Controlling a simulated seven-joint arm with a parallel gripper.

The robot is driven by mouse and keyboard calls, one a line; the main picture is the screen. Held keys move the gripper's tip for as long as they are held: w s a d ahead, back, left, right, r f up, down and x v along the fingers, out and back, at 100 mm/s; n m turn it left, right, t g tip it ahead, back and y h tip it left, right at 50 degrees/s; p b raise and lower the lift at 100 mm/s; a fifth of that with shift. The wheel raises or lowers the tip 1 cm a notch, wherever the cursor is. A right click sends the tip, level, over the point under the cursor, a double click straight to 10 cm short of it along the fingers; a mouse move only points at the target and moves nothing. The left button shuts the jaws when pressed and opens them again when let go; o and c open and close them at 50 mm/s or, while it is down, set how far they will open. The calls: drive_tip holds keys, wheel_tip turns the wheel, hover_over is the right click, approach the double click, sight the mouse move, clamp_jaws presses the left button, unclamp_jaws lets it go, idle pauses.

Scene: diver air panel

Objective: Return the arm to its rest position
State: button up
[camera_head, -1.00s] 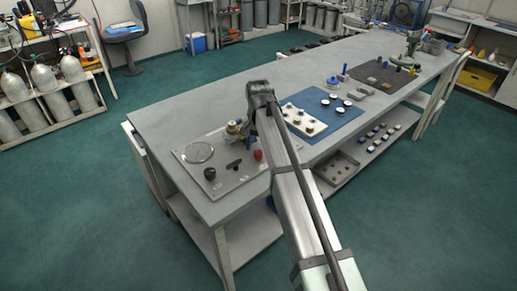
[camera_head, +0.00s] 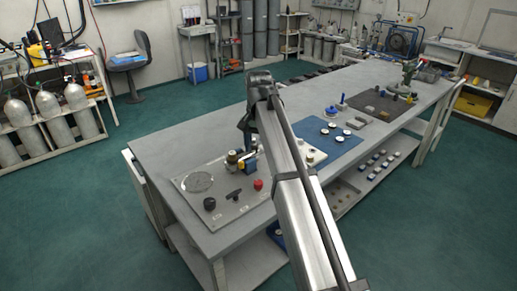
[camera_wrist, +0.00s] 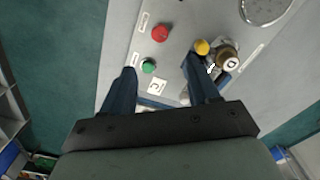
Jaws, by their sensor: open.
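My arm reaches from the bottom of the head view up over the near part of the long grey bench (camera_head: 200,122). My gripper (camera_wrist: 165,82) shows in the wrist view with two dark blue fingers spread apart and nothing between them. It hangs above the air panel (camera_head: 220,205), a grey plate on the bench. The panel carries a red knob (camera_wrist: 160,34), a green knob (camera_wrist: 148,66), a yellow knob (camera_wrist: 202,47) and a brass fitting (camera_wrist: 229,58). One finger looks close to the yellow knob; I cannot tell whether they touch.
A blue mat (camera_head: 340,138) with white-topped pieces lies right of my arm, partly hidden by it. A dark mat (camera_head: 385,104) with small parts lies farther along. Gas cylinders (camera_head: 50,115) stand at left. The bench's far-left surface is clear.

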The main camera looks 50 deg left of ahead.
idle(0.4)
